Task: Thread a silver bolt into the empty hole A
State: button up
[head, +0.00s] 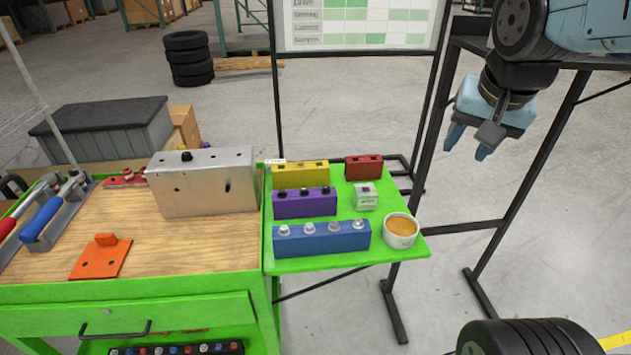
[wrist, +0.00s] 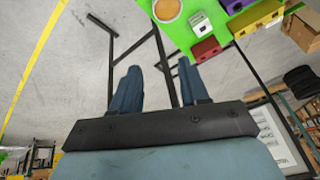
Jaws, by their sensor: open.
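A blue block (head: 320,241) stands on the green side shelf and holds a row of several silver bolts (head: 309,229), heads up. A grey metal box (head: 205,190), likely the chassis fixture, sits on the wooden bench top. A dark knob or bolt (head: 186,156) stands on its top, and small dark holes show on its top and front face. My gripper (head: 467,146) hangs open and empty at the upper right, well away from shelf and box. In the wrist view its two blue fingers (wrist: 159,78) are apart with nothing between them.
The green shelf (head: 405,250) also carries yellow (head: 300,175), purple (head: 304,204) and red (head: 363,168) blocks, a small white block (head: 365,197) and a bowl (head: 401,231). An orange bracket (head: 100,258) lies on the bench. A black frame (head: 500,230) stands below my gripper.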

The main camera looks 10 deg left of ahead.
jog(key=w+a+f+m+g, duration=0.1)
jog(key=w+a+f+m, duration=0.25)
jog(key=a, duration=0.35)
jog(key=m+g, duration=0.4)
jog(key=m, duration=0.5)
send_near(309, 225)
jog(key=shift+a+f, duration=0.1)
jog(key=shift+f, duration=2.45)
jog(key=shift+s+f, duration=0.15)
jog(key=shift+f, duration=0.6)
jog(key=shift+f, duration=0.7)
jog(key=shift+f, duration=0.3)
jog(key=shift+r, duration=0.2)
